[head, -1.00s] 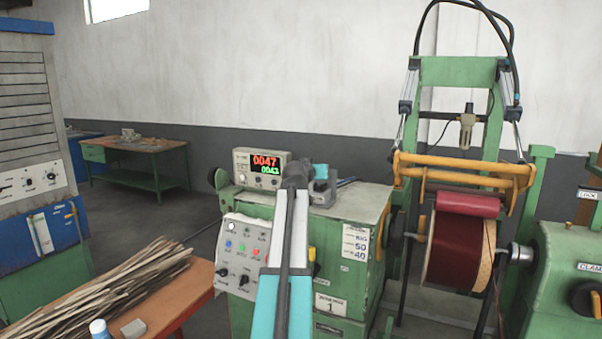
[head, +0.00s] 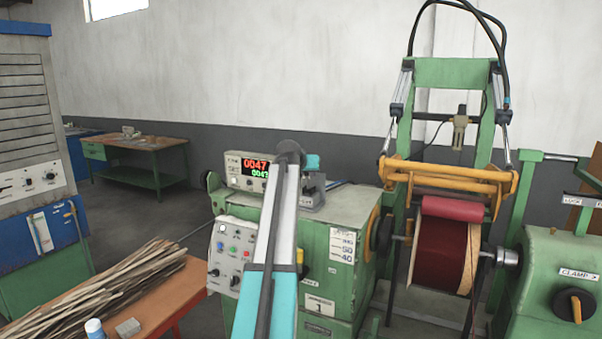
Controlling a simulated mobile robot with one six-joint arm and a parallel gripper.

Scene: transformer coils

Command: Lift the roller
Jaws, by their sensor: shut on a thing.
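The red roller (head: 453,209) hangs in a yellow-orange frame (head: 448,177) on the winding machine at the right. It lies along the top of the dark red coil (head: 438,252) and appears to touch it. My arm reaches up the middle of the picture, in front of the green control cabinet, well to the left of the roller. My gripper's fingers do not show; the far end of my arm hides what is beyond it. What the gripper holds cannot be seen.
The green cabinet (head: 310,237) carries a display box (head: 247,172) and a button panel (head: 232,255). A bench with wooden strips (head: 105,285) stands at the lower left. A green machine head (head: 560,262) stands right of the coil. Black hoses (head: 503,40) loop above.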

